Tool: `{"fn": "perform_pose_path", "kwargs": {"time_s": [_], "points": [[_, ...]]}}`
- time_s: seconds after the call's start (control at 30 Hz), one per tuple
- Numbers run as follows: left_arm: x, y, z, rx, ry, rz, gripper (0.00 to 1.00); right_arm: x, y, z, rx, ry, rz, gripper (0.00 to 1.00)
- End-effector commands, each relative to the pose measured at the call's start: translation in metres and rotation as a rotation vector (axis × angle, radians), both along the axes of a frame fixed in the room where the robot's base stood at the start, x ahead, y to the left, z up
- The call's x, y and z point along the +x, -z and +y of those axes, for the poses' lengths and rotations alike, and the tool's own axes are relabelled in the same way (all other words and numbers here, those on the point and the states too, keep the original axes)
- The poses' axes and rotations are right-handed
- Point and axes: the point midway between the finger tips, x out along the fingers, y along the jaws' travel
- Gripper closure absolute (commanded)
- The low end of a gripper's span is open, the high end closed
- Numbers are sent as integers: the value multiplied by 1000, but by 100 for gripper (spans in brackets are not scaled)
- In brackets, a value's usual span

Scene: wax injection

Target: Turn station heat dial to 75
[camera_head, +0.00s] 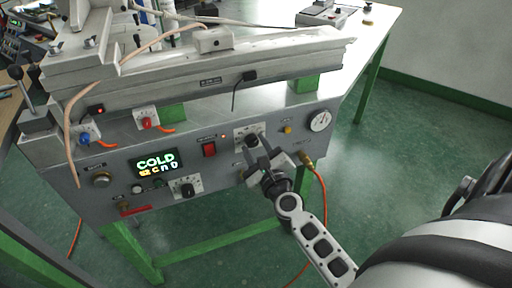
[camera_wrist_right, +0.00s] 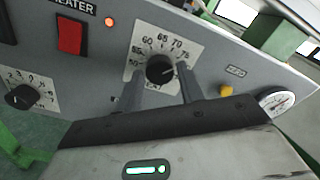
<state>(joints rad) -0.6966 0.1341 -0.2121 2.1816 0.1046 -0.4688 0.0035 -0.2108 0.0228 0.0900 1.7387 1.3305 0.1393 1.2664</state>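The heat dial is a black round knob (camera_wrist_right: 160,69) on a white scale plate (camera_wrist_right: 188,44) numbered around 50 to 75. A short pale mark on the knob faces roughly right, but its exact reading is unclear. The plate also shows in the head view (camera_head: 240,131). My right gripper (camera_wrist_right: 160,88) is open, with one finger on each side of the knob's lower part. Gaps seem to show beside the knob; contact cannot be told. In the head view my right gripper (camera_head: 263,152) partly covers the dial's surroundings. My left gripper is not in view.
The station panel has a display (camera_head: 157,163) reading COLD, a red heater switch (camera_head: 209,150) with a lit lamp, another black dial (camera_head: 188,188) and a gauge (camera_head: 320,121). A yellow button (camera_wrist_right: 226,90) is right of my fingers. An orange hose (camera_head: 320,185) hangs nearby.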

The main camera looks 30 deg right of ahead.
Motion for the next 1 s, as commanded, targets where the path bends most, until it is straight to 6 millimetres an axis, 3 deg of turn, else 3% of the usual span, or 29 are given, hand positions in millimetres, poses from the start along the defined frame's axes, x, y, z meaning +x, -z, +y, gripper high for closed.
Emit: {"fn": "perform_pose_path", "kwargs": {"time_s": [0.33, 0.47, 1.0], "points": [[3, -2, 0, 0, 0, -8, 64, -1, 0, 0, -1, 0, 0, 48], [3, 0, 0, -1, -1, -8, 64, -11, 2, 3, -2, -1, 2, 48], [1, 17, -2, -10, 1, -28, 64, -127, 4, 28, -3, -2, 5, 48]]}}
